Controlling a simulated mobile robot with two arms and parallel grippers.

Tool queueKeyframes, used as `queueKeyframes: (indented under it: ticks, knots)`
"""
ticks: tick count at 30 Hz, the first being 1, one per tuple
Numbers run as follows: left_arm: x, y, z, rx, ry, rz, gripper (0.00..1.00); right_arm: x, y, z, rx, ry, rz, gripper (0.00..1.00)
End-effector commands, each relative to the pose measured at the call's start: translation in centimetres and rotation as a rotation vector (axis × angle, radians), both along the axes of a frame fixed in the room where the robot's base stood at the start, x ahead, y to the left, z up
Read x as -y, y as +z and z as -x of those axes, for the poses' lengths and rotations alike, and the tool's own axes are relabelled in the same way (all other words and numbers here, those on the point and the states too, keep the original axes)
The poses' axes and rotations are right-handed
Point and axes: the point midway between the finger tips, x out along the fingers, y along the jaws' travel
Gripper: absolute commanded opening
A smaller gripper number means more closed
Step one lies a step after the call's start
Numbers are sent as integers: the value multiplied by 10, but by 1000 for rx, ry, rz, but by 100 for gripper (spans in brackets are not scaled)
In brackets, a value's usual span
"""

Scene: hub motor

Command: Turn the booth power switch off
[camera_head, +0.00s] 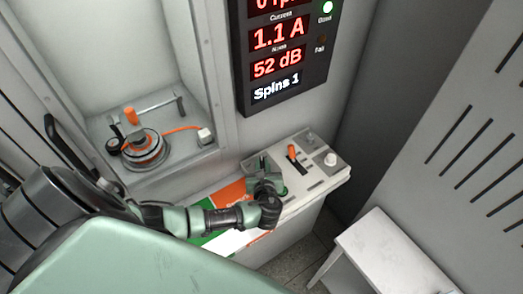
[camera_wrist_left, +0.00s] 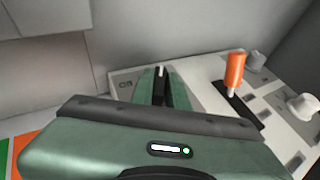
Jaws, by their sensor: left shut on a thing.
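The booth power switch shows in the left wrist view as a dark knob (camera_wrist_left: 160,72) with a white mark on top. My left gripper (camera_wrist_left: 160,90) is shut on it, one green finger on each side. Left of the switch is a printed label that looks like "ON". The fingers hide most of the switch. In the head view my left gripper (camera_head: 262,168) is at the left end of the light grey control panel (camera_head: 315,188), and the switch is hidden there. My right gripper is not in view.
An orange lever (camera_wrist_left: 234,70) in a black slot and a white knob (camera_wrist_left: 303,106) stand right of the gripper. A motor (camera_head: 145,150) sits in the booth recess. A red readout display (camera_head: 280,65) hangs above. A white stool or table (camera_head: 385,255) stands at right.

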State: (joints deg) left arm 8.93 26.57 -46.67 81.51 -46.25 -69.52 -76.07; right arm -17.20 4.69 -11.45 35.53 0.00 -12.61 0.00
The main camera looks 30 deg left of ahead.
Motion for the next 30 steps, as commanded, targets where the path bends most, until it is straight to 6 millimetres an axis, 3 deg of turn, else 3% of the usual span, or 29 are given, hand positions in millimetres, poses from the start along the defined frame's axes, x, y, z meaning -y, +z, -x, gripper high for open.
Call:
queueKeyframes:
  ticks: [14, 30]
  knots:
    - [6, -1, -7, 1, 454, 1, 0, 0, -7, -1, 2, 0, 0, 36]
    - [6, -5, -14, 2, 942, -1, 0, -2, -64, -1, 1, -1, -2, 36]
